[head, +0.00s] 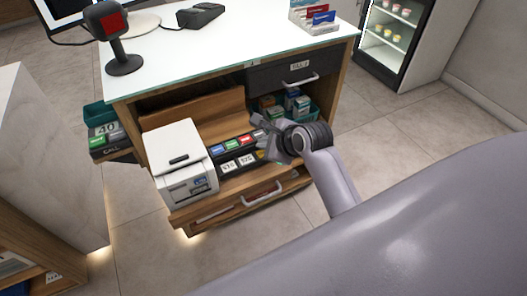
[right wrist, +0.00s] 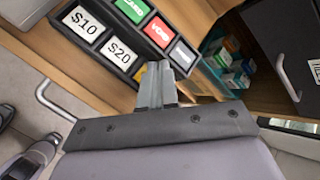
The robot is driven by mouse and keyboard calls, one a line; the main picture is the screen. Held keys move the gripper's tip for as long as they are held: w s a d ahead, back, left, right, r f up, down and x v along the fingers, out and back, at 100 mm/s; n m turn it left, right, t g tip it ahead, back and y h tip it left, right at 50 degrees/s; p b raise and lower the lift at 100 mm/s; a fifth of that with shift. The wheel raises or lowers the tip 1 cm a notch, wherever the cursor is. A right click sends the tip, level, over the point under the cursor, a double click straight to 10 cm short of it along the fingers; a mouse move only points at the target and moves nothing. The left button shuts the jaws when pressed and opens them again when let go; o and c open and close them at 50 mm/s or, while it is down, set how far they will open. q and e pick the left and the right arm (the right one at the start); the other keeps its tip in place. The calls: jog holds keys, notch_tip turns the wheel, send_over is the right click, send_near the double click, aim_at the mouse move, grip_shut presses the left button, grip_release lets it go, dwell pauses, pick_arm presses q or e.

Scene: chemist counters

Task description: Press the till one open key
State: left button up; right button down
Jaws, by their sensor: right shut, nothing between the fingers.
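A black till keypad (head: 212,159) sits on the counter's wooden shelf. In the head view its back row has blue, green, red and grey keys. The right wrist view shows a green CARD key (right wrist: 132,9), a red VOID key (right wrist: 158,32), a grey key (right wrist: 183,55), and white $10 (right wrist: 83,23) and $20 (right wrist: 119,52) keys. A yellow key (right wrist: 140,74) is mostly hidden behind my fingers. I cannot read an open label. My right gripper (head: 267,138) is shut and empty over the keypad's right end; contact cannot be told. My left gripper is out of view.
A white printer (head: 180,150) stands left of the keypad. Small boxes (head: 300,104) in a teal bin are to the right. A drawer (head: 296,70) hangs above, and a lower drawer handle (head: 262,194) juts out in front.

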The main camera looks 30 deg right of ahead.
jog(key=shift+f, duration=0.2)
jog(key=shift+f, duration=0.25)
